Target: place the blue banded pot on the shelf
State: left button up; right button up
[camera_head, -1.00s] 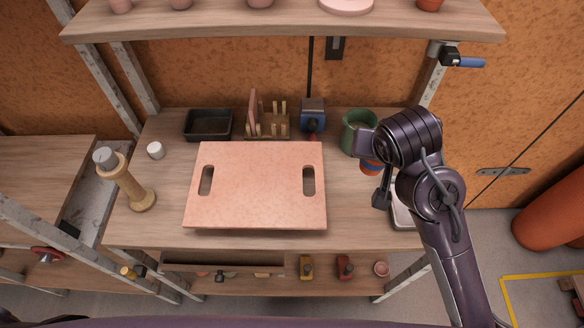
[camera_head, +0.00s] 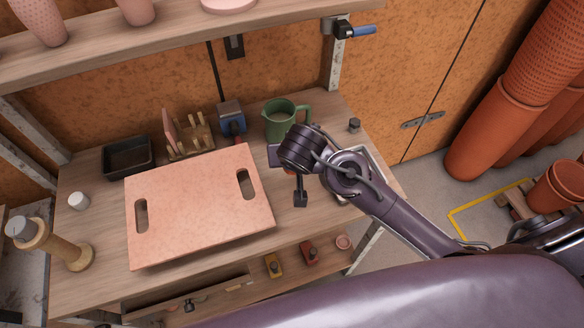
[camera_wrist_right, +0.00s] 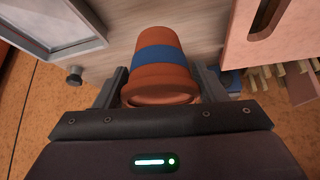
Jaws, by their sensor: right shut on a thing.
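The blue banded pot (camera_wrist_right: 160,62) is terracotta with a blue band round its middle. In the right wrist view it sits between the two fingers of my right gripper (camera_wrist_right: 162,88), which is shut on it. In the head view my right gripper (camera_head: 287,172) is over the right part of the bench, in front of the green mug, and its arm hides most of the pot. The upper shelf (camera_head: 190,42) runs above the bench, with pink pots and a terracotta-pink dish on it. My left gripper is not in view.
A pink board (camera_head: 195,210) with two handle slots covers the bench middle. A green mug (camera_head: 280,125), blue box (camera_head: 231,118), wooden rack (camera_head: 190,148) and black tray (camera_head: 128,170) stand behind it. A clamp with a blue handle (camera_head: 362,31) is on the shelf post.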

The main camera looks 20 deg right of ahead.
jog(key=shift+f, duration=3.1)
jog(key=o, duration=1.1)
jog(key=shift+f, duration=0.15)
jog(key=shift+c, duration=0.2)
